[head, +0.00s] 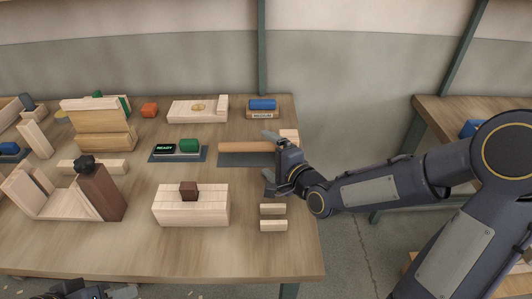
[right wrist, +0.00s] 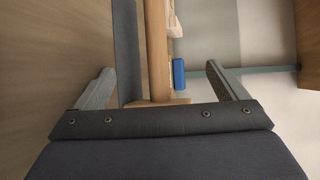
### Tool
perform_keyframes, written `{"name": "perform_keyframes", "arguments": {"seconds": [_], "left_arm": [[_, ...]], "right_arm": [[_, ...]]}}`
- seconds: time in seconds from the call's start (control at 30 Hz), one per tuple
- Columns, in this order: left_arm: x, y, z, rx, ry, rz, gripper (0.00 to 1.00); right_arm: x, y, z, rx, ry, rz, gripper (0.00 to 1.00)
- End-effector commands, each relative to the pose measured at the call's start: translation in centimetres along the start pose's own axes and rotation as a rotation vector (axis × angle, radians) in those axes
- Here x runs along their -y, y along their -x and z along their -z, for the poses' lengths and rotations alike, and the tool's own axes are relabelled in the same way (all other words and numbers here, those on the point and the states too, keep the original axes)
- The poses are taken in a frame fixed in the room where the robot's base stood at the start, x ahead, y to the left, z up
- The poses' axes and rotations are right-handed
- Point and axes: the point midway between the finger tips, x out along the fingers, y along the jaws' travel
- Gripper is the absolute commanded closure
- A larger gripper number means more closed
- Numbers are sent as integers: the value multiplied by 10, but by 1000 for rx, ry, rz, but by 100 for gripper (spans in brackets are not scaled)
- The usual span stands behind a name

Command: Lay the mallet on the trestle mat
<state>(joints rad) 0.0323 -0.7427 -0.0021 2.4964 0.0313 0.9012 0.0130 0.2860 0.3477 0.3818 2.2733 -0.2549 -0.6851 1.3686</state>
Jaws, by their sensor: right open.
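The mallet has a long wooden handle (head: 246,147) and a pale wooden head (head: 290,135) partly hidden behind my right gripper. It lies lengthwise over the dark grey trestle mat (head: 245,160); whether all of it rests on the mat is hidden. My right gripper (head: 268,157) is open around the head end of the mallet. In the right wrist view the handle (right wrist: 156,50) lies between the spread fingers (right wrist: 161,80), touching neither, with the mat (right wrist: 127,50) to its left. Dark parts of my left gripper (head: 95,291) show at the bottom edge, their jaws unclear.
A blue roll on a labelled block (head: 262,107) and a pale wooden block (head: 198,110) stand behind the mat. A wooden block with a dark cube (head: 190,205) and two small wood pieces (head: 273,218) are in front.

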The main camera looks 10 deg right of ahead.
Motion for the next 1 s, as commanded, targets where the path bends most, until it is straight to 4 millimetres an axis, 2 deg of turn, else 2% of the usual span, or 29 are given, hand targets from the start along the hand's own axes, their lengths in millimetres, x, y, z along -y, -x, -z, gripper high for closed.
{"name": "perform_keyframes", "arguments": {"seconds": [0.03,0.7,1.0], "left_arm": [[0,0,0,0,0,0,64],[-3,7,4,0,0,0,64],[-4,8,4,0,0,0,64]], "right_arm": [[-7,4,1,-3,-5,-20,0],[-2,38,0,0,-2,-10,0],[-1,42,-1,3,-1,-5,0]]}}
